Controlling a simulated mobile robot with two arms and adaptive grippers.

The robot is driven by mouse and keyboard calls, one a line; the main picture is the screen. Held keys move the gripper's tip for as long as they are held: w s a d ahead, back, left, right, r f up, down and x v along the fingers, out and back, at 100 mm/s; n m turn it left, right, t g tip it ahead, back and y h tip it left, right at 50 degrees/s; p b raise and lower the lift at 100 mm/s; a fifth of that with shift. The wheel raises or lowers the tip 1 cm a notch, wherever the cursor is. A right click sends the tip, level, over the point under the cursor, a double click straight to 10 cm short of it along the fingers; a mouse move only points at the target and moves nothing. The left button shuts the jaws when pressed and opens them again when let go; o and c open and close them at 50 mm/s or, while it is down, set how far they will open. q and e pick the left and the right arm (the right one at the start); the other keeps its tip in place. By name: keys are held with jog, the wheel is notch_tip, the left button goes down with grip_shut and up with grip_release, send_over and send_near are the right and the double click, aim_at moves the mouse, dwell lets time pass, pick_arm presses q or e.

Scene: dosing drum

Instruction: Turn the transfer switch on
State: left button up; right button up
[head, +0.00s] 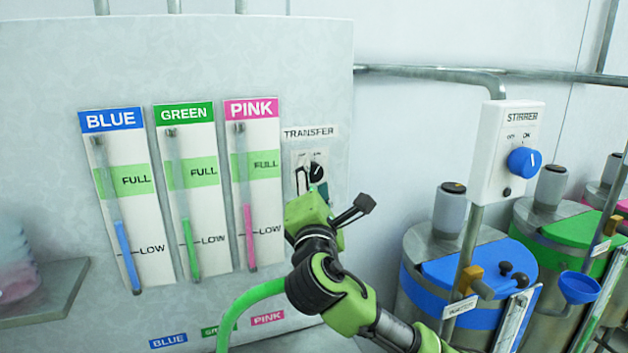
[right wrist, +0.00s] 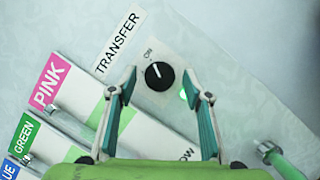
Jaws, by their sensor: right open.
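The transfer switch is a black round knob (right wrist: 159,76) on a small pale plate, under the TRANSFER label (right wrist: 120,42). Its white mark points roughly toward the upper left in the right wrist view, near a small "ON" print. A green light (right wrist: 183,94) glows beside the knob. In the head view the knob (head: 317,171) is partly hidden by my right gripper (head: 309,186). In the right wrist view my right gripper (right wrist: 160,71) is open, its two fingers on either side of the knob. I cannot tell whether they touch it. My left gripper is not in view.
BLUE, GREEN and PINK level gauges (head: 184,200) are on the panel (head: 45,130) to the left. A stirrer box (head: 490,180) with a blue knob (head: 524,162) stands to the right, above drums (head: 420,245). A grey shelf (head: 60,285) sticks out at the left.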

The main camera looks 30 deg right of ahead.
jog(key=v, duration=1.2)
dwell(0.3)
